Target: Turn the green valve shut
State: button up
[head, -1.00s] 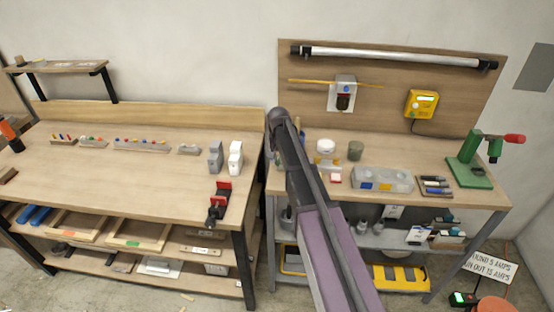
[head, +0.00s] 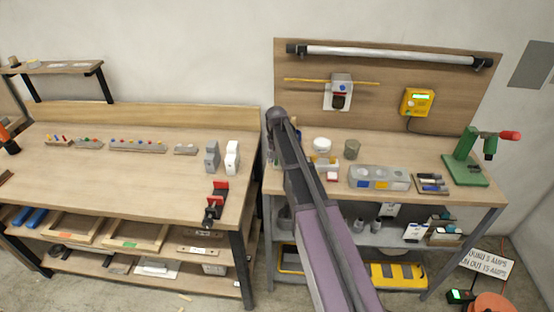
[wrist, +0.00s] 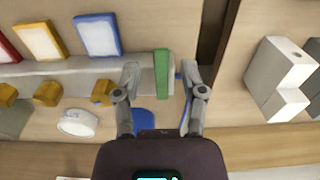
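In the wrist view a narrow upright green bar (wrist: 162,73), which looks like the green valve's handle, stands against a grey horizontal strip. My gripper (wrist: 159,70) has its two fingers apart, one on each side of the green bar. A gap shows between the bar and each finger, so it is not clasped. How deep the bar sits between the fingers I cannot tell. A blue piece (wrist: 150,112) lies behind, between the fingers. In the head view my arm shows, but neither the gripper nor the valve can be made out.
Plates framed in blue (wrist: 98,36), yellow (wrist: 40,42) and red sit left of the fingers, with several orange blocks (wrist: 103,92) and a white disc (wrist: 78,122). Grey blocks (wrist: 278,78) stand right. The head view shows a wooden workbench (head: 90,180) and a second bench (head: 465,205).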

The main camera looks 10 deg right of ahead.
jog(key=shift+w+a+m, duration=0.1)
jog(key=shift+a+m, duration=0.05)
jog(key=shift+m, duration=0.25)
